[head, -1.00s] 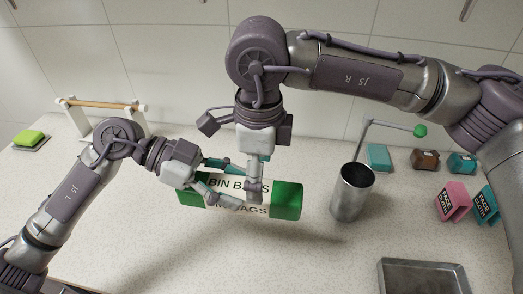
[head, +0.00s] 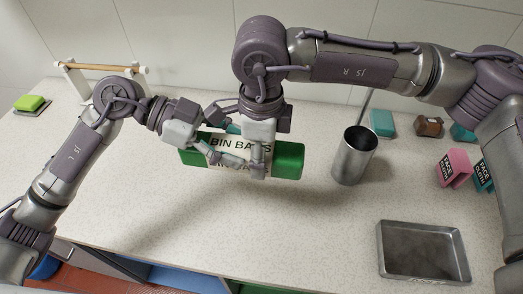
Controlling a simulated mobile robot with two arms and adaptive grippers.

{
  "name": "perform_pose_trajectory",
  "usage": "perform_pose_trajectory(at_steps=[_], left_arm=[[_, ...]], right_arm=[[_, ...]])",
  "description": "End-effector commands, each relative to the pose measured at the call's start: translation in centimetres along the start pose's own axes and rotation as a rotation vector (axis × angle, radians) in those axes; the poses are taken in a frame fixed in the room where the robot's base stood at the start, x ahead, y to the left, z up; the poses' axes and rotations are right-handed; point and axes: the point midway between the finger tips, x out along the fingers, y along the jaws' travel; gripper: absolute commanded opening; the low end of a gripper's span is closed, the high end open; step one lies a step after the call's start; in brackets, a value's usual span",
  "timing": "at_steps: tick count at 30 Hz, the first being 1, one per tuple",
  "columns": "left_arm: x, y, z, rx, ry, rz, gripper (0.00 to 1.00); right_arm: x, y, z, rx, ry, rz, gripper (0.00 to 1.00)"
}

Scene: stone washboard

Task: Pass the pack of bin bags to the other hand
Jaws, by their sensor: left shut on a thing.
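The pack of bin bags (head: 289,160) is a green roll with a white lettered band. It lies level across the middle of the head view, apparently above the counter. My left gripper (head: 222,143) comes from the left and is shut on the pack's left and middle part, with its fingers across the band. My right gripper (head: 258,158) points down over the pack just right of the middle. One of its fingers shows in front of the pack; the other is hidden, so its grip is unclear.
A metal cup (head: 354,158) stands right of the pack. A metal tray (head: 383,262) is at lower right. Face cloth boxes (head: 454,168), a teal block (head: 382,123) and a brown block (head: 429,126) are farther right. A white rack (head: 70,75) and green sponge (head: 30,103) are at left.

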Motion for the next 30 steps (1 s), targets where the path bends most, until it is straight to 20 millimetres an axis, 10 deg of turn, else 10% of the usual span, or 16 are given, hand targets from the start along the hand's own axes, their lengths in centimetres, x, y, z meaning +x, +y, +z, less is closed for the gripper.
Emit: perform_pose_trajectory(at_steps=[5, 6, 11, 23, 30], left_arm=[[0.1, 0.3, -0.2, 0.001, 0.003, 0.010, 0.14], [0.1, 0.3, -0.2, 0.001, 0.003, 0.011, 0.61], [0.1, 0.3, -0.2, 0.001, 0.003, 0.011, 0.87], [-0.5, 0.1, -0.1, -0.001, 0.001, 0.006, 0.87], [-4.7, 0.0, 0.0, -0.003, -0.002, 0.002, 0.87]], right_arm=[[0.0, -0.3, -0.1, 0.006, 0.001, -0.007, 0.17], [0.0, -0.3, -0.1, 0.007, 0.000, -0.008, 0.15], [0.0, -0.3, -0.1, 0.007, 0.000, -0.008, 0.14], [-0.1, -0.2, 0.0, 0.004, 0.000, -0.006, 0.14], [-0.1, -0.2, 0.0, 0.004, 0.000, -0.005, 0.14]])
